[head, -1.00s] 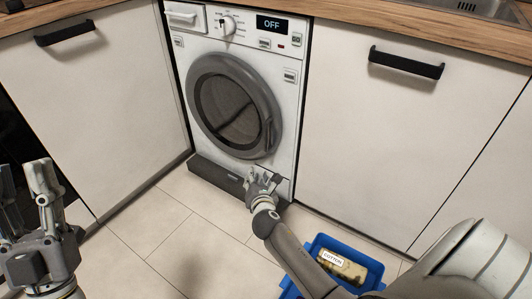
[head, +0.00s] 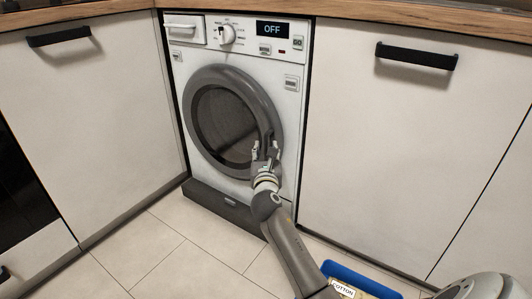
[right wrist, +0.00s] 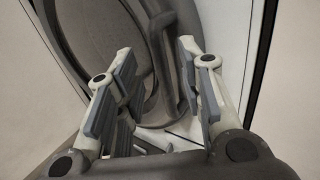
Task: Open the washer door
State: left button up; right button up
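The washer door (head: 188,113) is a round grey ring with dark glass on the front of a white washer (head: 291,110). It looks closed. Its handle is a grey bar on the ring's right side, showing in the right wrist view (right wrist: 186,72). My right gripper (head: 266,150) is at the lower right of the ring, by the handle. In the right wrist view its two fingers (right wrist: 160,88) are apart, with the handle between or just beyond them. I cannot tell whether they touch it. My left gripper is out of view.
White cabinet fronts with black handles flank the washer, left (head: 95,120) and right (head: 400,150). A blue crate (head: 365,278) with a "COTTON" label in it stands on the floor at lower right. The tiled floor (head: 160,255) in front is clear.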

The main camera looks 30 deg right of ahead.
aim_at(266, 145)
jog(key=shift+b+x, duration=0.6)
jog(key=shift+x, duration=1.1)
jog(key=shift+c, duration=0.3)
grip_shut()
